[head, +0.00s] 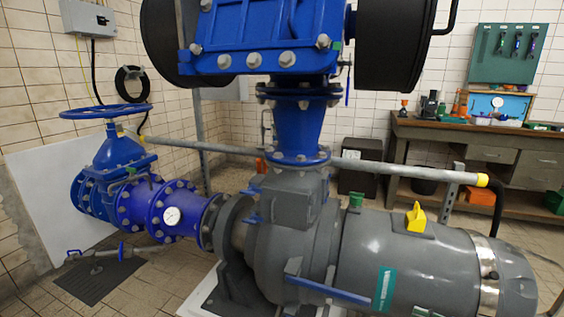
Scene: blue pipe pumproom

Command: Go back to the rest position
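Neither of my grippers can be made out in the head view. No arm comes in from the left or the right. The task names no object. The large grey pump (290,225) with its blue upper pipe (299,125) fills the middle of the view.
A blue valve with a handwheel (106,111) and a blue pipe with a gauge (171,217) stand at left. A grey rail (380,167) with a yellow end crosses behind the pump. A wooden workbench (470,137) stands at back right. Tiled floor shows at lower left.

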